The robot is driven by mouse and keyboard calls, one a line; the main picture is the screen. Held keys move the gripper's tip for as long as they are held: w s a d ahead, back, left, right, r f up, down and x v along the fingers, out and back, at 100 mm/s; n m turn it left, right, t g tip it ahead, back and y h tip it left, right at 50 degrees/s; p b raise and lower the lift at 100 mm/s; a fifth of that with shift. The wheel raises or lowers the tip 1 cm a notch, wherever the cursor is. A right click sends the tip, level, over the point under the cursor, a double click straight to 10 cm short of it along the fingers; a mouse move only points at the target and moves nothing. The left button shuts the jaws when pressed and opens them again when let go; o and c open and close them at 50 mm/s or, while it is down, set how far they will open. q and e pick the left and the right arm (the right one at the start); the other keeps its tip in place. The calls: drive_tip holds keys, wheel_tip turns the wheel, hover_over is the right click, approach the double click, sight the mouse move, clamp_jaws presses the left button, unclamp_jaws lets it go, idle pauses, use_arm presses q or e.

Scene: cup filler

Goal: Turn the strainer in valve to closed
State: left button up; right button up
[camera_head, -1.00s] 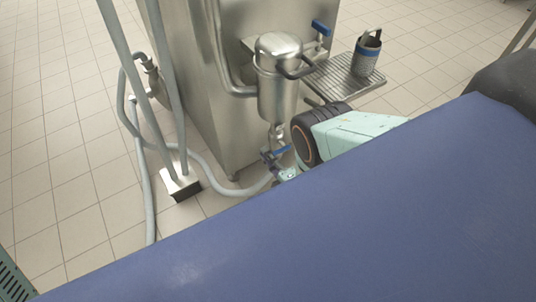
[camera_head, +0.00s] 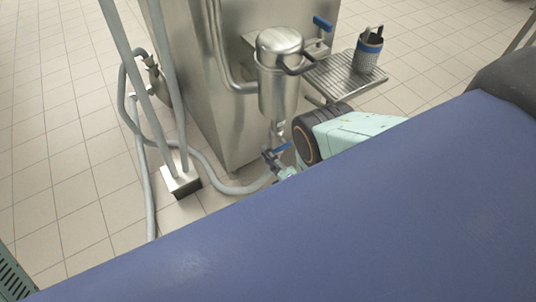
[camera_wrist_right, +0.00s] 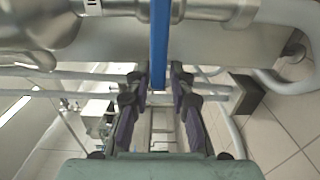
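The strainer (camera_head: 279,90) is a steel canister with a domed lid and a dark handle, on the front of a steel machine. Below it, the strainer in valve has a blue lever handle (camera_head: 278,149), partly hidden by my right arm. In the right wrist view the blue lever (camera_wrist_right: 159,45) runs down from a steel pipe, its end between the fingertips. My right gripper (camera_wrist_right: 159,78) is open around the lever, with a small gap on each side. It shows small in the head view (camera_head: 284,172). My left gripper is not in view.
A grey hose (camera_head: 225,187) curves along the floor from the valve. Upright pipes end in a steel box (camera_head: 181,183) at left. Another blue valve lever (camera_head: 322,23) and a drip tray (camera_head: 340,75) with a cup-shaped metal container (camera_head: 368,52) are above right.

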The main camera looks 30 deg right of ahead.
drive_tip(key=shift+o, duration=1.1)
drive_tip(key=s, duration=0.7)
drive_tip(key=shift+s+d, duration=0.2)
drive_tip(key=shift+d, duration=0.05)
